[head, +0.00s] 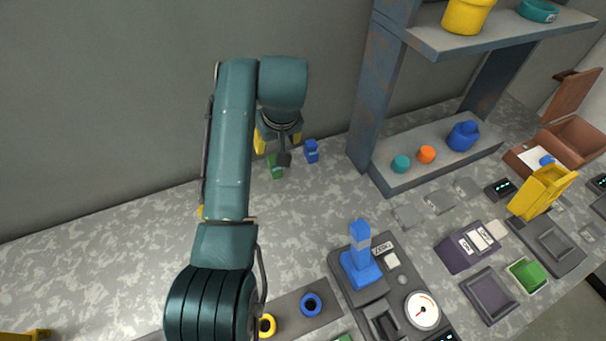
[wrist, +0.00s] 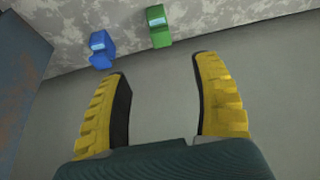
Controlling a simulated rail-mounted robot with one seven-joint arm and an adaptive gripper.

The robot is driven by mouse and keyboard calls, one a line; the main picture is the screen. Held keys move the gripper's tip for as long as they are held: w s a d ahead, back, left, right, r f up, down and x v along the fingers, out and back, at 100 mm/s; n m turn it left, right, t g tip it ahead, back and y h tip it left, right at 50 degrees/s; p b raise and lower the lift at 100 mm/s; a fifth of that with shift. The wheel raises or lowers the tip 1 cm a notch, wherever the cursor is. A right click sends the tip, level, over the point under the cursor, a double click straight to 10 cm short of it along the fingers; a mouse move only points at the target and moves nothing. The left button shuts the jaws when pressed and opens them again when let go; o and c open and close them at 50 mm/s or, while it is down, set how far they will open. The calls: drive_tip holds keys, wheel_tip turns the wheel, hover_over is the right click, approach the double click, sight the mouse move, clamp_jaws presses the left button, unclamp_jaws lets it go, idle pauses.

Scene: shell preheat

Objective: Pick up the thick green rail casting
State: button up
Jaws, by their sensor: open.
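The green casting (head: 276,167) stands on the speckled bench near the back wall, partly hidden behind my gripper in the head view. It also shows in the wrist view (wrist: 158,27), at the top, with a pale label on it. My gripper (wrist: 160,75) has its two yellow fingers spread wide with nothing between them. In the wrist view the green casting is apart from the fingertips, beyond them. In the head view my gripper (head: 282,150) is mostly hidden by my wrist and appears just above the casting.
A blue casting (head: 311,151) stands close to the right of the green one and also shows in the wrist view (wrist: 101,49). A blue-grey shelf post (head: 372,95) rises farther right. The grey wall is close behind. The bench to the left is clear.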

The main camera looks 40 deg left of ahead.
sight(274, 159)
drive_tip(key=b+x, duration=0.4)
drive_tip(key=x, duration=0.7)
drive_tip(key=shift+s+f, duration=0.1)
drive_tip(key=shift+f, duration=0.05)
drive_tip(key=b+x, duration=0.4)
drive_tip(key=shift+a+f, duration=0.1)
drive_tip(key=shift+f, duration=0.2)
drive_tip(key=shift+a+f+b, duration=0.15)
drive_tip(key=shift+f+b, duration=0.1)
drive_tip(key=shift+b, duration=0.7)
drive_tip(key=shift+r, duration=0.1)
clamp_jaws()
